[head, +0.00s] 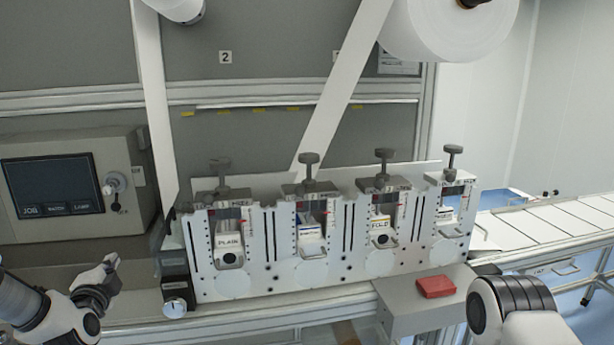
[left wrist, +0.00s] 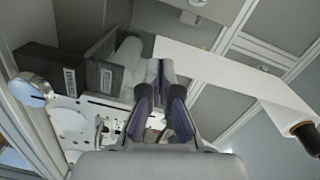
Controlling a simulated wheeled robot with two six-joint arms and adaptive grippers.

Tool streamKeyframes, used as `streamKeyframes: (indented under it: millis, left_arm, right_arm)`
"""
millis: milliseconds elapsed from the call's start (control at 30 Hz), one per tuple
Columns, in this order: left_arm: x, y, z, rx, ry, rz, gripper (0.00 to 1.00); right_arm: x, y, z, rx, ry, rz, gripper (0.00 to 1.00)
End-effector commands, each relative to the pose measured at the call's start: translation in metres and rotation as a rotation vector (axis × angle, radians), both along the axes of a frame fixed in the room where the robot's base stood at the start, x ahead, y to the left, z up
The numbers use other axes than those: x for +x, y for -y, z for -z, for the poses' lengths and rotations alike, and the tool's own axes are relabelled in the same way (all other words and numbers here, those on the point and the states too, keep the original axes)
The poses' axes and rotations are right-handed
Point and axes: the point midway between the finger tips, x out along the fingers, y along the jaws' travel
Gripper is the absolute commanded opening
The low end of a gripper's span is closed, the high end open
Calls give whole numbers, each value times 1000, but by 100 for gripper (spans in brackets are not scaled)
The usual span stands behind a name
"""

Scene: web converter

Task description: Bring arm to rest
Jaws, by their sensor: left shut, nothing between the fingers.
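My left gripper (head: 104,279) is at the lower left of the head view, in front of the machine and to the left of the white station row (head: 345,240). It is shut and empty. In the left wrist view its two dark fingers (left wrist: 163,84) are together, with nothing between them. My right arm (head: 520,310) shows at the lower right of the head view; its gripper cannot be made out there.
A control box with a screen (head: 52,187) stands behind my left gripper. A red block (head: 435,287) lies on a grey box (head: 410,305) near my right arm. A white web (head: 335,90) runs down from a large roll (head: 445,25). A slatted conveyor (head: 545,220) extends right.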

Motion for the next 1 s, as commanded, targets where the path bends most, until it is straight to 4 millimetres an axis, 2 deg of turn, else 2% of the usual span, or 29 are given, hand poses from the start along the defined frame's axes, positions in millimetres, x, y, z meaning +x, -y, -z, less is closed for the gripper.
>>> streamKeyframes:
  millis: [167, 367, 467, 567, 667, 700, 767, 800, 867, 900, 967, 1000]
  left_arm:
    - [-2, 16, 42, 26, -81, 30, 0]
    - [-18, 45, 104, 52, -212, 86, 0]
    - [-34, 64, 143, 57, -302, 121, 0]
    - [-60, 87, 191, 27, -418, 161, 0]
    - [-105, 115, 249, -61, -577, 188, 0]
    - [-129, 127, 274, -118, -653, 188, 0]
    - [-170, 143, 308, -216, -771, 169, 0]
    - [-200, 153, 327, -293, -850, 140, 0]
    - [-248, 167, 351, -416, -969, 70, 0]
    - [-282, 174, 363, -507, -1048, -2, 0]
    - [-335, 183, 373, -662, -1153, -164, 0]
    - [-361, 186, 372, -767, -1188, -298, 0]
  right_arm:
    - [0, 0, 0, 0, 0, 0, 40]
    - [0, 0, 0, 0, 0, 0, 40]
    - [0, 0, 0, 0, 0, 0, 40]
    - [0, 0, 0, 0, 0, 0, 40]
    - [0, 0, 0, 0, 0, 0, 40]
    - [0, 0, 0, 0, 0, 0, 40]
    - [0, 0, 0, 0, 0, 0, 40]
    - [0, 0, 0, 0, 0, 0, 40]
    - [0, 0, 0, 0, 0, 0, 40]
    - [0, 0, 0, 0, 0, 0, 40]
    - [0, 0, 0, 0, 0, 0, 40]
    - [0, 0, 0, 0, 0, 0, 40]
